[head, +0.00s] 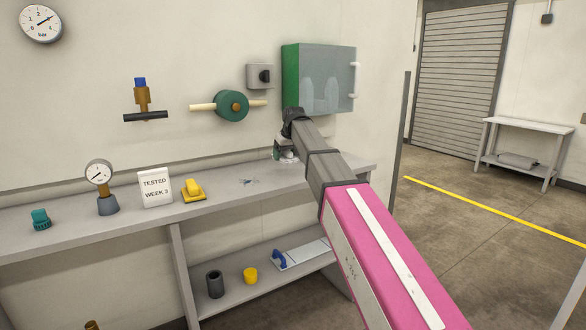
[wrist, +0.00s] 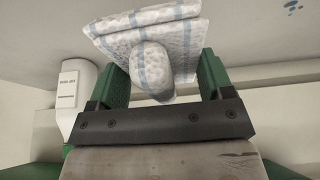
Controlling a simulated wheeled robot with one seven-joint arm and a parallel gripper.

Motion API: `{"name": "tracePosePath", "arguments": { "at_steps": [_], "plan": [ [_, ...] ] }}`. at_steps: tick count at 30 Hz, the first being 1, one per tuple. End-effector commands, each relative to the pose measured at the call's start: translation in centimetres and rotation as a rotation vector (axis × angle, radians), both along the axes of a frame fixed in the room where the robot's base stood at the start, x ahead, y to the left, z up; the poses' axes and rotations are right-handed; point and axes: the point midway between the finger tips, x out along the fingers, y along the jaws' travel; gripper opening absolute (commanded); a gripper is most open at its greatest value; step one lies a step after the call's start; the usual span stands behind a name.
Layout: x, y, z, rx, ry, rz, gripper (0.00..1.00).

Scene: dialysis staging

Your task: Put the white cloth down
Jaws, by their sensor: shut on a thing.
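The white cloth (wrist: 146,38) is folded, with blue stripes, and fills the space between the green fingers of my gripper (wrist: 160,84) in the wrist view. My gripper is shut on it, and part of it bulges toward the camera. In the head view my gripper (head: 285,152) is low over the right end of the long grey counter (head: 226,188), largely hidden behind my arm. Only a small white patch shows there. I cannot tell whether the cloth touches the counter.
A white labelled bottle (wrist: 76,92) stands left of my gripper in the wrist view. A yellow block (head: 193,190), a sign (head: 155,188) and a gauge (head: 106,190) stand further left on the counter. A wall cabinet (head: 320,78) hangs above. The counter around a bluish mark (head: 249,182) is clear.

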Motion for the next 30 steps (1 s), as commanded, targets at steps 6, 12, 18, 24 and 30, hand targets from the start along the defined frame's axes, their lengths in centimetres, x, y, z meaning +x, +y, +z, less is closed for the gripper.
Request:
{"name": "tracePosePath", "arguments": {
  "at_steps": [6, 12, 18, 24, 30],
  "plan": [
    [1.5, -2.7, -1.8, 0.0, 0.0, -0.001, 0.52],
    [1.6, -3.1, -2.6, 0.0, 0.0, 0.001, 0.52],
    [1.6, -3.1, -5.3, 0.0, 0.001, 0.001, 0.52],
    [1.7, -3.1, -6.2, 0.0, -0.001, 0.001, 0.52],
    [1.7, -3.1, -6.3, 0.0, 0.0, 0.001, 0.52]
  ]
}}
